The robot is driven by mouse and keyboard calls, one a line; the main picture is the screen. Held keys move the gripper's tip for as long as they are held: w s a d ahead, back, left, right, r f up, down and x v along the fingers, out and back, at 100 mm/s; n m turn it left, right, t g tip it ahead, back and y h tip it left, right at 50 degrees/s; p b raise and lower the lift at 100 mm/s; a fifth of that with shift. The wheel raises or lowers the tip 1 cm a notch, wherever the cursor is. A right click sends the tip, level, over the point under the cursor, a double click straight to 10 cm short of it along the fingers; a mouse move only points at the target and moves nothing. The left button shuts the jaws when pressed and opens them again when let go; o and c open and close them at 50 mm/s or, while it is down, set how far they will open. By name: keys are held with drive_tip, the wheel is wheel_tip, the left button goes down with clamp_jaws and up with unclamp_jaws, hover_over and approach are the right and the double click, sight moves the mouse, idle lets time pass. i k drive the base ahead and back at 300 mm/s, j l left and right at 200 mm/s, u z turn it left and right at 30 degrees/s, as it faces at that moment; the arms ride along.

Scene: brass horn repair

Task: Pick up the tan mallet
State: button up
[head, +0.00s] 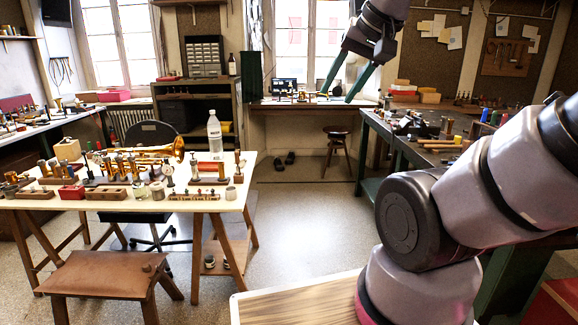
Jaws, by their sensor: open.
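My gripper (338,95) is raised high at the top of the head view, its two green-edged fingers spread apart and pointing down. Nothing shows between them. It hangs in front of the far window and bench, well above the tables. I cannot make out the tan mallet for sure. Tan, stick-like wooden pieces (440,146) lie on the green workbench at the right, partly behind my arm; they are too small to tell what they are.
A white-topped trestle table (135,205) at the left carries a brass horn (150,154), a clear bottle (215,134) and small parts. A brown bench (95,272) stands before it. The green workbench (372,120) is cluttered. The floor (295,215) between them is open.

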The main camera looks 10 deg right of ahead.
sight(465, 143)
drive_tip(key=i+l+z, duration=0.15)
drive_tip(key=i+z, duration=0.25)
drive_tip(key=i, duration=0.25)
drive_tip(key=i+j+z, duration=0.1)
drive_tip(key=i+z, duration=0.3)
drive_tip(key=i, duration=0.2)
drive_tip(key=i+j+z, duration=0.25)
drive_tip(key=i+z, duration=0.15)
drive_tip(key=i, duration=0.2)
drive_tip(key=i+j+z, duration=0.15)
drive_tip(key=i+z, duration=0.2)
drive_tip(key=i+j+z, duration=0.25)
drive_tip(key=i+z, duration=0.15)
drive_tip(key=i, duration=0.15)
